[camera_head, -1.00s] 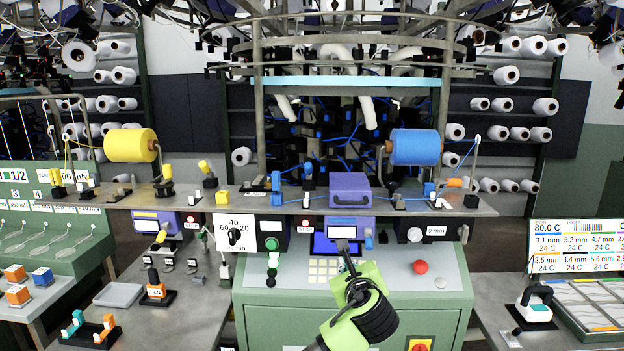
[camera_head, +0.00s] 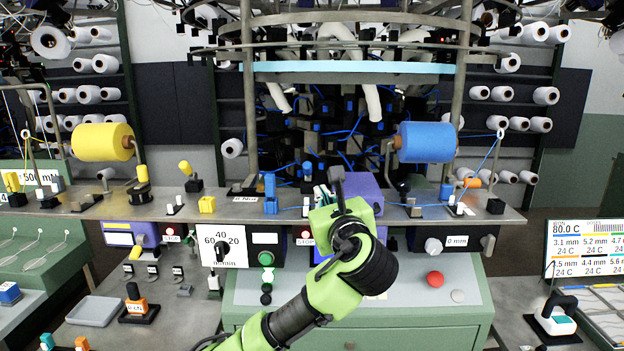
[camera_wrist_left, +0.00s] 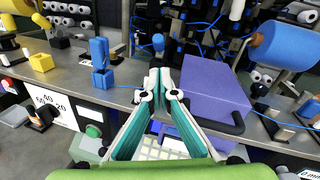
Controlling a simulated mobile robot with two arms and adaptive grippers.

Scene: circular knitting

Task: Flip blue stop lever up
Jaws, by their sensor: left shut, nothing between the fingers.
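My left gripper (camera_head: 322,192) rises over the console to the front of the shelf, left of the purple box (camera_head: 366,190). In the left wrist view its fingers (camera_wrist_left: 159,78) are shut and empty. Behind the tips stands a small blue-knobbed lever (camera_wrist_left: 158,42), also in the head view (camera_head: 307,171); the fingers hide its base. A larger blue upright piece (camera_wrist_left: 100,54) stands on the shelf to its left, also in the head view (camera_head: 270,188). I cannot tell which is the stop lever. My right gripper is not in view.
The purple box (camera_wrist_left: 203,95) is close beside the fingers on the right. The blue spool (camera_head: 427,142) and its thread are further right. A yellow spool (camera_head: 102,142) is at the left. The metal shelf (camera_head: 235,212) has bare room near its front edge.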

